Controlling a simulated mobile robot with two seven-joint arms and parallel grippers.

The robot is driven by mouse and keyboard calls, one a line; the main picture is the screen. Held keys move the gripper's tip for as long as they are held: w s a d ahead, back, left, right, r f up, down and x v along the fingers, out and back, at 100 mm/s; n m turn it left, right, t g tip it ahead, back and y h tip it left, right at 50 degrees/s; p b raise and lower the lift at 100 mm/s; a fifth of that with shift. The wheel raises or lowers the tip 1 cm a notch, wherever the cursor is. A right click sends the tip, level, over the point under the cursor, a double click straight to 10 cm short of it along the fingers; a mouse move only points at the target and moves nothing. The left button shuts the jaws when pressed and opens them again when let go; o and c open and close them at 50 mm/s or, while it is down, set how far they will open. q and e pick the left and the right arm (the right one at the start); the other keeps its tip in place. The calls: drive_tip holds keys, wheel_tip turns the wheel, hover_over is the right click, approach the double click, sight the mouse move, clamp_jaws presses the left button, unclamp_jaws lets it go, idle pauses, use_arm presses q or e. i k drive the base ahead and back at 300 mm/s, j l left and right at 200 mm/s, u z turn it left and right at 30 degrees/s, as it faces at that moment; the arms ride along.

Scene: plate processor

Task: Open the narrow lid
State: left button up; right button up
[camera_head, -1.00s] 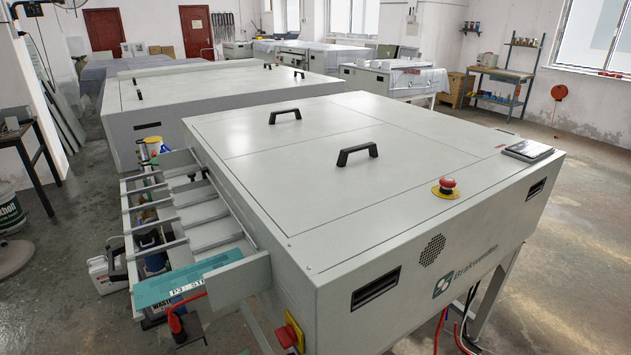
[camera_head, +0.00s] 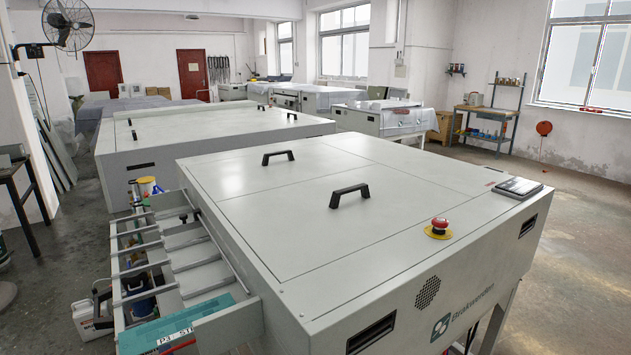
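The near grey plate processor has a flat top with two lid panels, both lying shut. The far lid panel (camera_head: 235,172) carries a black handle (camera_head: 278,156). The near lid panel (camera_head: 285,230) carries another black handle (camera_head: 349,194). A thin seam runs between the two panels. I cannot tell for sure from this angle which panel is the narrow lid. Neither of my grippers is in view, and nothing touches the handles.
A red emergency stop (camera_head: 438,228) and a dark display (camera_head: 518,187) sit on the processor's right-hand top. An open tray section (camera_head: 170,265) juts out at its left side. Another processor (camera_head: 215,128) stands behind. Bare floor lies to the right (camera_head: 585,235).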

sight(471, 180)
drive_tip(key=i+l+u, duration=0.1)
drive_tip(key=l, duration=0.45)
drive_tip(key=i+l+u, duration=0.1)
drive_tip(key=l, duration=0.45)
drive_tip(key=i+l+u, duration=0.1)
drive_tip(key=l, duration=0.45)
drive_tip(key=i+l+u, duration=0.1)
drive_tip(key=l, duration=0.45)
drive_tip(key=i+l+u, duration=0.2)
drive_tip(key=l+u, duration=0.15)
drive_tip(key=l, duration=1.05)
drive_tip(key=l+u, duration=0.35)
drive_tip(key=l, duration=1.05)
drive_tip(key=l+u, duration=0.45)
drive_tip(key=l, duration=1.45)
